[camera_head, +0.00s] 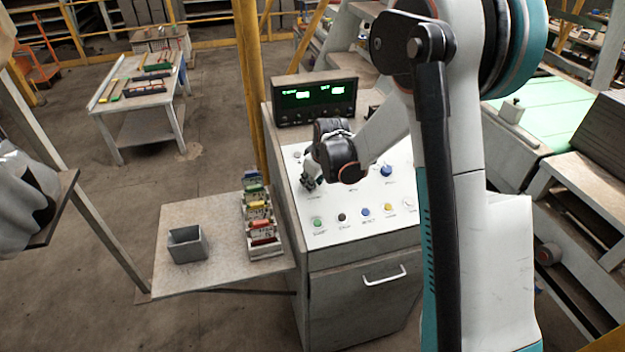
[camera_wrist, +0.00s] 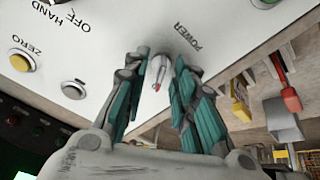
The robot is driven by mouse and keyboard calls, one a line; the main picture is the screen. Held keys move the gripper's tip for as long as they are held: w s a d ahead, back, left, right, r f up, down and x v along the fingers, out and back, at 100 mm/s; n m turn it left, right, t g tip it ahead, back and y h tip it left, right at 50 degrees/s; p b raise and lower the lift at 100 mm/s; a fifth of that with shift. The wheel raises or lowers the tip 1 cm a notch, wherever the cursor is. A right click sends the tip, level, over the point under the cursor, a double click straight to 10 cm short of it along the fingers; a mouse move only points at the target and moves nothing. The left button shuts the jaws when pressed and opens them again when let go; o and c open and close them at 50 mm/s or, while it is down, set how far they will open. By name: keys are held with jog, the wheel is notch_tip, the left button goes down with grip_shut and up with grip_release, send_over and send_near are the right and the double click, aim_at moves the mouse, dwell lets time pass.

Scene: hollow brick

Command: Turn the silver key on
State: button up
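The silver key (camera_wrist: 158,68) is a small silver switch with a red mark, on the white panel beside the POWER label in the wrist view. My gripper (camera_wrist: 159,58) reaches to the panel with one finger on each side of the key. Narrow gaps show between the fingers and the key, so it looks open around it, not closed on it. In the head view my gripper (camera_head: 308,183) is at the left part of the control panel (camera_head: 350,215). It hides the key there.
The panel carries several coloured buttons, among them a green one (camera_head: 318,222) and a blue knob (camera_head: 386,170). A black display box (camera_head: 315,100) stands behind. A side shelf (camera_head: 210,275) at left holds a grey box (camera_head: 188,245) and a rack of coloured items (camera_head: 262,240).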

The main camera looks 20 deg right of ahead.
grip_shut()
jog(key=shift+m+b, duration=0.3)
jog(key=shift+f+m+b, duration=0.15)
jog(key=shift+m+b, duration=0.65)
jog(key=shift+m, duration=0.2)
jog(key=m+h+b, duration=0.1)
jog(key=m+b, duration=0.1)
jog(key=m, duration=0.1)
jog(key=shift+m, duration=0.3)
jog(key=m+b, duration=0.2)
jog(key=m, duration=0.3)
jog(key=shift+m+h+b, duration=0.35)
jog(key=shift+m+h, duration=0.05)
jog(key=shift+m, duration=0.3)
grip_release()
jog(key=shift+r, duration=0.25)
